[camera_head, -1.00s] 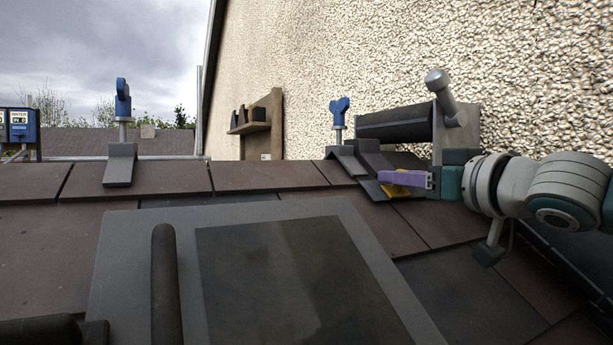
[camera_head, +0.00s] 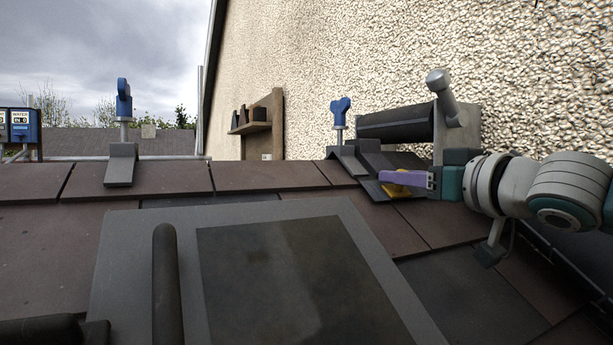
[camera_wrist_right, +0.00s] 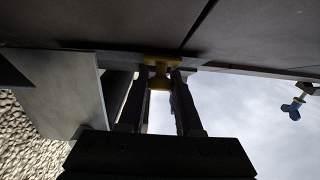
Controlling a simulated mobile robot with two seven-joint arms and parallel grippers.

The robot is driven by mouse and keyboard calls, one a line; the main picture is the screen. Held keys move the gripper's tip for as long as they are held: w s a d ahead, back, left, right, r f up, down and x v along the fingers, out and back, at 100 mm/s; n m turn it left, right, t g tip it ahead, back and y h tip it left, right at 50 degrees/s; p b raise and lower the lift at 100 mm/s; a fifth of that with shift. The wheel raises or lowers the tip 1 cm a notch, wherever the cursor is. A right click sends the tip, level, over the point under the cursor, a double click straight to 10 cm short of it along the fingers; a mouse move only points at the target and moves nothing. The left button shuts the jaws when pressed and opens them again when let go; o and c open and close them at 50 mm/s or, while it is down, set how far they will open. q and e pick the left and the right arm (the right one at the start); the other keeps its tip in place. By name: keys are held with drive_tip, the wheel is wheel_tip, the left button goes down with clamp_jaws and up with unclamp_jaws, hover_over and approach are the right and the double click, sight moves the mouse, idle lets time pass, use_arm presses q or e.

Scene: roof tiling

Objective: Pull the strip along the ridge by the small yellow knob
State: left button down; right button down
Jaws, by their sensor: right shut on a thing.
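My right gripper (camera_head: 408,178) reaches in from the right to the ridge, its purple fingers shut on the small yellow knob (camera_head: 396,191). In the right wrist view the yellow knob (camera_wrist_right: 159,76) sits between the two dark fingers (camera_wrist_right: 161,95). The dark strip (camera_head: 375,162) lies over the ridge beside the fingers, below a dark roll (camera_head: 395,124) in a grey holder. The fingers hide part of the knob and the strip's end. My left gripper is not in view.
Blue-headed clamps stand on the ridge, one near the roll (camera_head: 340,107) and one farther left (camera_head: 123,98). A grey panel (camera_head: 150,230) with a dark inset covers the near roof. The pebbled wall (camera_head: 420,50) rises behind. The ridge between the clamps (camera_head: 250,175) is clear.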

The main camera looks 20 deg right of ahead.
drive_tip(key=a, duration=0.3)
drive_tip(key=a+p, duration=0.1)
drive_tip(key=a, duration=0.2)
drive_tip(key=a+p, duration=0.1)
drive_tip(key=a, duration=0.2)
drive_tip(key=shift+s+a, duration=0.3)
drive_tip(key=shift+s, duration=0.05)
drive_tip(key=c, duration=0.6)
unclamp_jaws()
drive_tip(key=s+p, duration=0.1)
drive_tip(key=s, duration=0.9)
drive_tip(key=shift+d, duration=0.45)
